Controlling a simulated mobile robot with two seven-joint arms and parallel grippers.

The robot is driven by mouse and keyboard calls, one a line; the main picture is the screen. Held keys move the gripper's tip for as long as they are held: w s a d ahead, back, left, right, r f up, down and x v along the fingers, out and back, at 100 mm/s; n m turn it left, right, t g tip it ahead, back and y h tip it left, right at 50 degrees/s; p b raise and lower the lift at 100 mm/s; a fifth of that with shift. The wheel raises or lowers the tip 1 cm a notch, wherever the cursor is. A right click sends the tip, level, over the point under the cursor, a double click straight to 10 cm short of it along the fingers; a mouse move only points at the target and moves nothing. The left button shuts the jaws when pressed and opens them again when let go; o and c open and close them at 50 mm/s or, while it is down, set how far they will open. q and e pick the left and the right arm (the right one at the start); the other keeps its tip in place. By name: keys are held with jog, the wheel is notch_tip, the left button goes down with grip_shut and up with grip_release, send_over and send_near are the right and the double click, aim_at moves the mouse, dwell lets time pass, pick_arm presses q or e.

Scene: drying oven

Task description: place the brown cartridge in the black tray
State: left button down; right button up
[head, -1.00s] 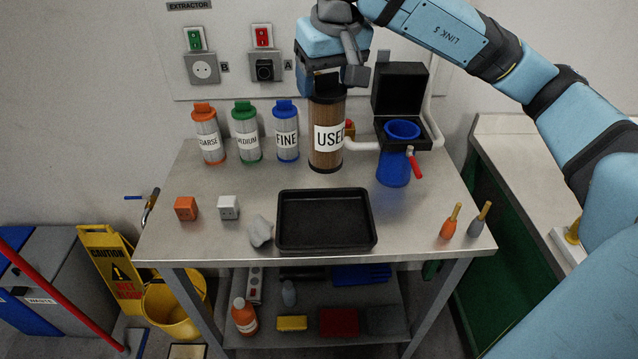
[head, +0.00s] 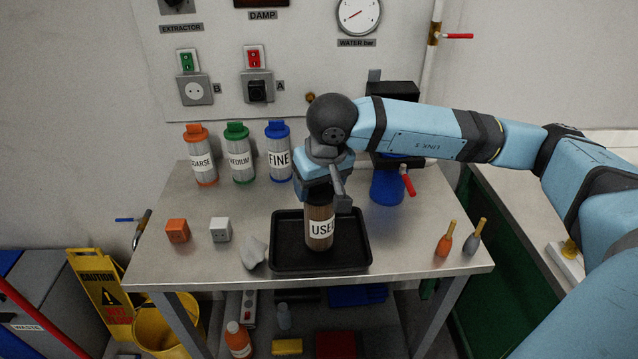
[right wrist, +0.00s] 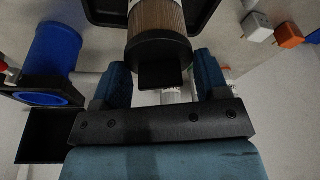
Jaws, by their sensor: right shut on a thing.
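The brown cartridge (head: 319,229), labelled USED, is upright over the middle of the black tray (head: 356,262). Its lower end appears inside the tray's outline; I cannot tell whether it touches the floor. My right gripper (head: 325,186) is shut on its top from above. In the right wrist view, the cartridge (right wrist: 157,18) with its dark cap sits between the fingers of the gripper (right wrist: 162,82), and part of the tray (right wrist: 205,12) shows beyond. My left gripper is not in view.
Coarse (head: 200,155), medium (head: 240,153) and fine (head: 278,151) cartridges stand at the back left. A blue vessel (head: 387,188) stands behind the tray to the right. A grey rag (head: 254,252) lies close to the tray's left side. Two small-handled tools (head: 446,240) are at right.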

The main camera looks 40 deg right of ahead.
jog(key=shift+f+b, duration=0.2)
jog(key=shift+b, duration=0.1)
jog(key=o, duration=1.2)
jog(key=shift+o, duration=0.2)
jog(key=shift+r, duration=0.1)
jog(key=shift+r+p, duration=0.25)
jog(key=shift+p, duration=0.15)
jog(key=shift+r, duration=0.4)
jog(key=v, duration=1.1)
jog(key=shift+s, duration=0.2)
